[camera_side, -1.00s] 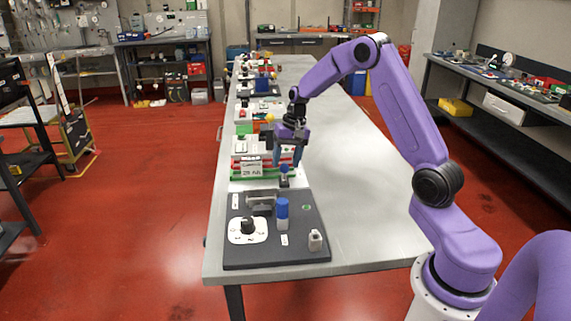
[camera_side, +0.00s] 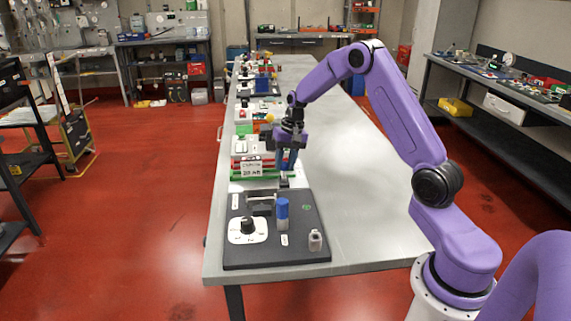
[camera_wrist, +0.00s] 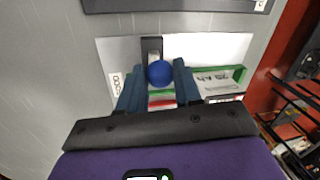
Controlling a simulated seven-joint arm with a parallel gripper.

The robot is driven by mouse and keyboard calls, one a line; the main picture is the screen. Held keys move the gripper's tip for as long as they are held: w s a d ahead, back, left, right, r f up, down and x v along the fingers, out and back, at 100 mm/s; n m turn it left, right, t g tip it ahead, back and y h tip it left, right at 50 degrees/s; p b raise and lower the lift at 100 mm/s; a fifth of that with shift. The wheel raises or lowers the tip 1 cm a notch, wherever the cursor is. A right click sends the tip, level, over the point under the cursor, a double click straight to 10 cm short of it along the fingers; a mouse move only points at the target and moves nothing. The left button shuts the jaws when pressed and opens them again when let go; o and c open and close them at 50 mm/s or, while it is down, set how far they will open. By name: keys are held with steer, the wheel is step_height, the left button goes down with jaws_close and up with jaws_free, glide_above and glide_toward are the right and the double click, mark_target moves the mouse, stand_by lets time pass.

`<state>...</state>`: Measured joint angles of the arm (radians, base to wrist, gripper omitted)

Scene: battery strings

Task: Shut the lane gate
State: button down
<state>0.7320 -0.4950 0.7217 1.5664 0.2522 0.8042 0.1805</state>
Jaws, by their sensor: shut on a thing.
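A blue round knob (camera_wrist: 159,73) sits between the two blue fingers of my gripper (camera_wrist: 159,88) in the wrist view. It is on a dark upright strip (camera_wrist: 151,48) at the edge of a white panel. My gripper (camera_side: 287,168) is shut on the knob, at the near right end of the striped lane unit (camera_side: 252,172); there the fingers mostly hide the knob. Red and green bands (camera_wrist: 161,100) show between the fingers. I cannot tell whether the gate stands open or shut.
A dark board (camera_side: 270,254) with a white dial (camera_side: 247,230), a blue cylinder (camera_side: 282,209) and a small pale block (camera_side: 315,240) lies at the near end of the table. More units stand behind the lane unit. The table's right side (camera_side: 350,190) is clear.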

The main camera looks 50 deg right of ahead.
steer(key=shift+w+d+r, duration=0.1)
steer(key=shift+w+d, duration=1.25)
steer(key=c, duration=0.8)
jaws_free()
steer(key=shift+d, duration=0.1)
steer(key=d+r, duration=0.1)
steer(key=r, duration=0.4)
steer(key=s+r, duration=0.1)
steer(key=r, duration=0.5)
steer(key=s+d+r, duration=0.1)
steer(key=r, duration=0.5)
steer(key=shift+d, duration=0.3)
